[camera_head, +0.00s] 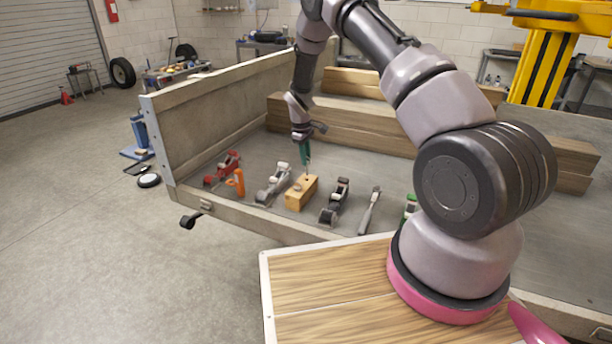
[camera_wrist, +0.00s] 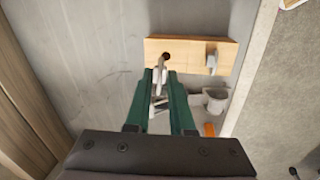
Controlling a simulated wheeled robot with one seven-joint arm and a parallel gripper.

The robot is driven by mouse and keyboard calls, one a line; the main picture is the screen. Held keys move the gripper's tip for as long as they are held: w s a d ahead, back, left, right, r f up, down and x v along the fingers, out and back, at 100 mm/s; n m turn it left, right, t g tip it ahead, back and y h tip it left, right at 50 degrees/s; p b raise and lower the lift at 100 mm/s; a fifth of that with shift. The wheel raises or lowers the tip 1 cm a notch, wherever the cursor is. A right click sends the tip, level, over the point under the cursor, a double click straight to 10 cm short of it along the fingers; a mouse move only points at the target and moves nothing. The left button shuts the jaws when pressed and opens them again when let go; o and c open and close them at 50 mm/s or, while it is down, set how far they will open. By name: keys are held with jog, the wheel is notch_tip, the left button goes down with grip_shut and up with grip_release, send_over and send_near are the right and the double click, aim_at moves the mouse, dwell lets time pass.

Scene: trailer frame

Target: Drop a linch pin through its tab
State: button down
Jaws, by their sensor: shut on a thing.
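My gripper (camera_wrist: 162,76) has two green fingers and is shut on a slim silver piece, which looks like the linch pin (camera_wrist: 158,82). In the head view my gripper (camera_head: 307,164) hangs over a wooden block (camera_head: 300,196) on the trailer bed. The block (camera_wrist: 188,44) also shows in the wrist view, just beyond the fingertips. A dark round spot, a hole or socket, shows on it ahead of the fingertips. A small grey metal piece, seemingly the tab (camera_wrist: 211,58), stands on the block to the right of the fingers. The pin's lower end cannot be made out.
A grey hand plane (camera_head: 272,185) lies left of the block and a dark plane (camera_head: 335,203) lies right of it. An orange clamp (camera_head: 236,182) and red tool (camera_head: 226,166) lie farther left. Timber beams (camera_head: 350,132) lie behind. A chisel-like tool (camera_head: 370,211) lies farther right.

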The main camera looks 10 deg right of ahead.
aim_at(306, 181)
notch_tip(306, 181, down, 7)
jog(key=shift+s+d, duration=0.1)
jog(key=shift+s, duration=0.05)
jog(key=c, duration=0.8)
grip_release()
jog(key=shift+c, duration=0.2)
jog(key=shift+o, duration=0.3)
jog(key=shift+r, duration=0.15)
